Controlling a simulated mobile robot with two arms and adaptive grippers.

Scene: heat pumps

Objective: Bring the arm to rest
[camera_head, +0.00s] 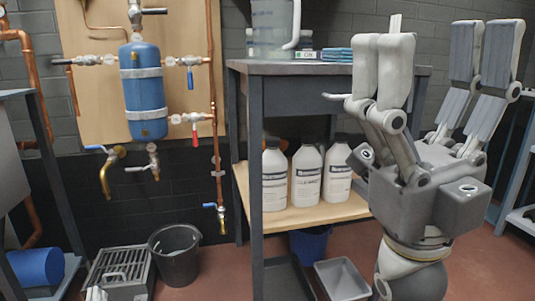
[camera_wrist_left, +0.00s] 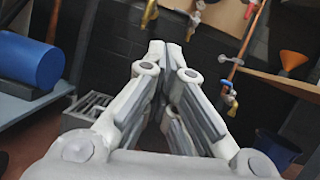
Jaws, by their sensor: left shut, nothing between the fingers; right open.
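My right gripper (camera_head: 437,50) stands large at the right of the head view with its fingers pointing up. Its two finger pairs are wide apart and nothing is between them. It is in front of the workbench (camera_head: 340,69) and hides part of it. Only the light fingertips of my left gripper (camera_head: 96,294) show at the bottom left edge of the head view. In the left wrist view my left gripper (camera_wrist_left: 166,52) has its fingertips together and holds nothing.
Pipes and a blue tank (camera_head: 143,90) are mounted on a wooden board. White bottles (camera_head: 306,176) stand on the bench's lower shelf. A black bucket (camera_head: 175,255) and a grey crate (camera_head: 120,268) stand on the floor. A blue cylinder (camera_wrist_left: 28,55) lies at left. Some red floor is free.

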